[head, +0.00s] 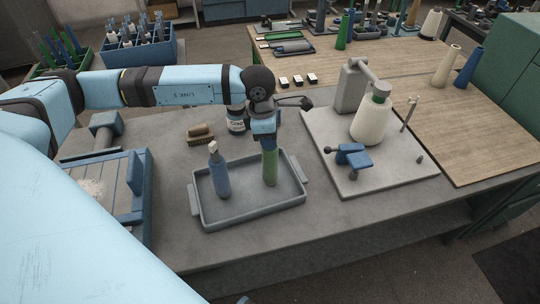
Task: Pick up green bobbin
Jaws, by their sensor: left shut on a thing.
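The green bobbin (270,167) stands upright at the right part of a shallow grey tray (240,213). My left gripper (266,139) is above it, shut on its top end. The fingertips are partly hidden by the wrist. I cannot tell whether the bobbin's base still touches the tray. A blue bobbin (219,174) with a pale top stands to the left in the same tray, apart from the green one. My right gripper is not in view.
A winder with a cream cone (371,121) stands on a grey plate (393,178) right of the tray. A brush (200,134) and a dark labelled jar (236,121) are behind the tray. A blue-framed box (122,187) is at left. Bench between box and tray is clear.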

